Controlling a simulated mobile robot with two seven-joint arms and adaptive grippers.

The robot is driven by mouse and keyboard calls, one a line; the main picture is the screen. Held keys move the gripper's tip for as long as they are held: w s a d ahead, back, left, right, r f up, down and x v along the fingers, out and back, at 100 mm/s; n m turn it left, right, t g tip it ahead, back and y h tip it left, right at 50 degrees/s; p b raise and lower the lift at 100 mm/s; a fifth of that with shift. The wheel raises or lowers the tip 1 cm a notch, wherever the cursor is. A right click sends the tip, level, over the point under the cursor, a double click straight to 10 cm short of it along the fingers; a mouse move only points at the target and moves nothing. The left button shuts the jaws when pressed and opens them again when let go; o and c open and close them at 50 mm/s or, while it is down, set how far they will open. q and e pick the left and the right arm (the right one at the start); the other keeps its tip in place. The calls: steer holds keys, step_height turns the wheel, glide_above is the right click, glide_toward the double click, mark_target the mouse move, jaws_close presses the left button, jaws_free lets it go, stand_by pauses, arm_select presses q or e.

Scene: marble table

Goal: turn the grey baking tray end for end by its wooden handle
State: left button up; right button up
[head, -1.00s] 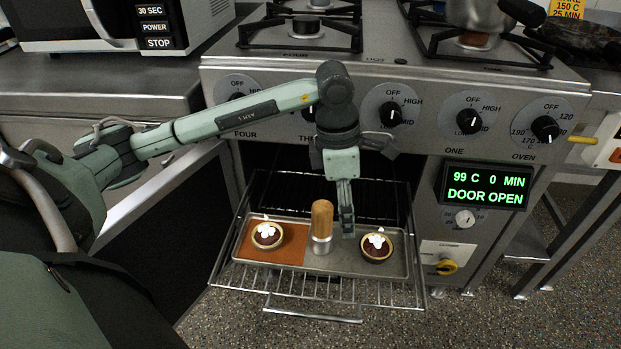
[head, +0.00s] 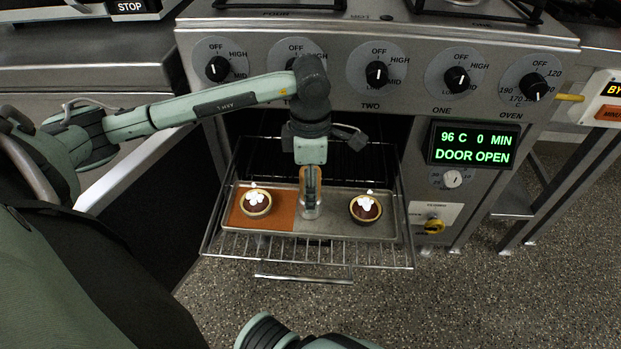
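The grey baking tray (head: 335,213) lies on the pulled-out oven rack in the head view. Its wooden handle (head: 302,176) stands upright near the middle on a metal base (head: 311,212). My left gripper (head: 312,200) points down at the handle, in front of it, and hides most of the wood. Whether its fingers are closed on the handle cannot be told. One tart (head: 256,203) with a white topping sits on the orange left half (head: 238,217); another tart (head: 365,209) sits on the bare grey right half.
The wire oven rack (head: 330,249) extends past the tray at the front, with a bar handle (head: 303,278) below. Oven knobs (head: 376,74) line the panel above the opening. The display (head: 473,145) reads 96 C, DOOR OPEN. Floor (head: 440,300) is clear at right.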

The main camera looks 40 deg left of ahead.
arm_select(q)
jaws_close()
stand_by(0.7)
steer(key=shift+r, duration=0.15)
steer(key=shift+r+p, duration=0.5)
steer(key=shift+r, duration=0.3)
